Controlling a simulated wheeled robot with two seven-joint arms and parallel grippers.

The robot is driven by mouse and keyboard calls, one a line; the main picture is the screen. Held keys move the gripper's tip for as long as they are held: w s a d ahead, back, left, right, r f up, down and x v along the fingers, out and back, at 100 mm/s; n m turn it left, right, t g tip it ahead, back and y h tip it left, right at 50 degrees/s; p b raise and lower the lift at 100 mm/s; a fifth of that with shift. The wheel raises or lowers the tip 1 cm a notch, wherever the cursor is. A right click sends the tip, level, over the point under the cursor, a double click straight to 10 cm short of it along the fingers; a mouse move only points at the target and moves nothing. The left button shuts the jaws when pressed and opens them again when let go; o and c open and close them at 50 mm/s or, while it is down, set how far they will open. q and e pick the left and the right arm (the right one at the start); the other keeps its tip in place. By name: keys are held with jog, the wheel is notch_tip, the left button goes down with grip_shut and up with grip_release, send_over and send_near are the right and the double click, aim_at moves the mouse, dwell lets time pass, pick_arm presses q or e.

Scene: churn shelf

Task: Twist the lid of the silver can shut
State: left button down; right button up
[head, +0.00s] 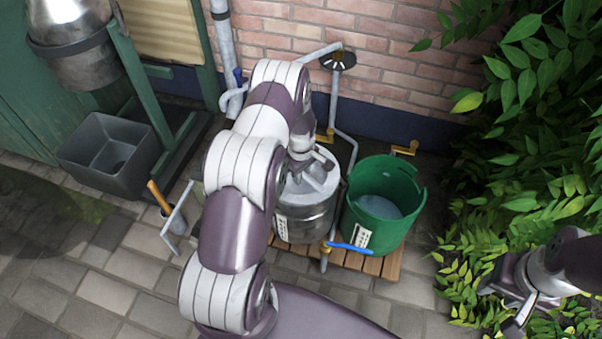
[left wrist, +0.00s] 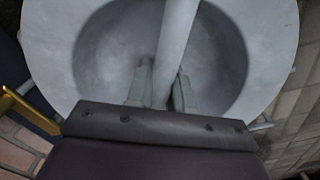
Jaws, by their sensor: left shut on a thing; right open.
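The silver can (head: 306,224) stands on a wooden slatted stand against the brick wall, partly hidden by my left arm. Its grey round lid (head: 318,187) sits on top, with a raised bar across it. In the left wrist view the lid (left wrist: 105,50) fills the frame, and the bar (left wrist: 178,40) runs down between the fingers. My left gripper (left wrist: 161,92) is shut on this bar; it shows in the head view above the lid. My right gripper (head: 522,310) is open and empty at the lower right, by the leaves, well away from the can. The lid's seating is too small to judge.
A blue-handled tap (head: 348,247) is in front. A grey bin (head: 100,150) is at the left. Leafy plants (head: 540,140) crowd the right side.

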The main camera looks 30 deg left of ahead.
pick_arm(q)
jog(key=shift+n, duration=0.3)
jog(key=c, duration=0.9)
grip_release()
notch_tip(320, 180, up, 13)
jog(key=p, duration=0.6)
jog(key=shift+f, duration=0.1)
